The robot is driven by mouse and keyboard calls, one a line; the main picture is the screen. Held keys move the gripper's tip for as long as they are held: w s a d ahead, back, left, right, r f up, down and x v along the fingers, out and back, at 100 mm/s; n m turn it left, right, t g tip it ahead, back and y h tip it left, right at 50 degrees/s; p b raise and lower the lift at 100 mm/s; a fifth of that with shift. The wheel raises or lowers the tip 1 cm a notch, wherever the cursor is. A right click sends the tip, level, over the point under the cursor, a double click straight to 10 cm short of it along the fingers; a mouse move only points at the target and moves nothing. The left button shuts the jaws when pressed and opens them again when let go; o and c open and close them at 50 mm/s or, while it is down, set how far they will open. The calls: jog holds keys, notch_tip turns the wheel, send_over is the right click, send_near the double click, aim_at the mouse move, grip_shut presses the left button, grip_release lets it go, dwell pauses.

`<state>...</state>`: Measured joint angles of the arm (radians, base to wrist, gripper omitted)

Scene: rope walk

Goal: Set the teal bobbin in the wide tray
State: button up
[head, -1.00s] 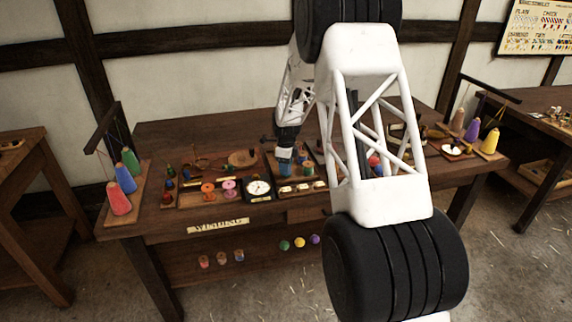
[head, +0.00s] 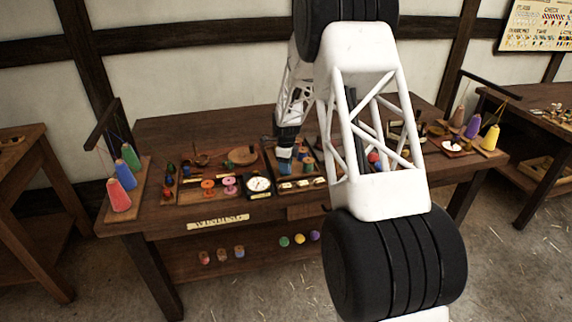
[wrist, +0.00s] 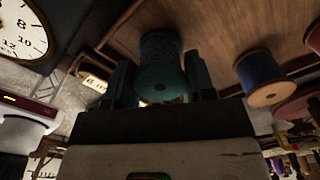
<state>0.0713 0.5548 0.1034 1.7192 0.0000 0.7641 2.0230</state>
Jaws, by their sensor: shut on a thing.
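The teal bobbin (wrist: 160,70) is between the two fingers of my gripper (wrist: 160,82) in the wrist view, its flanged end towards the camera. My gripper is shut on it. In the head view my gripper (head: 285,153) is low over the labelled tray (head: 292,184) in the middle of the bench; the bobbin is too small to make out there. Another wooden tray (head: 190,197) at the left holds an orange bobbin (head: 208,184) and a pink bobbin (head: 230,183). I cannot tell which tray is the wide one.
A dial (head: 259,185) stands between the two trays. A blue bobbin (wrist: 262,78) stands beside the held one. Coloured cones (head: 119,197) stand at the left end of the bench, more (head: 490,138) at the right. My arm hides part of the bench's right half.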

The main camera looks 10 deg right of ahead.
jog(key=shift+f, duration=0.1)
dwell(0.3)
jog(key=o, duration=1.2)
jog(key=shift+r, duration=4)
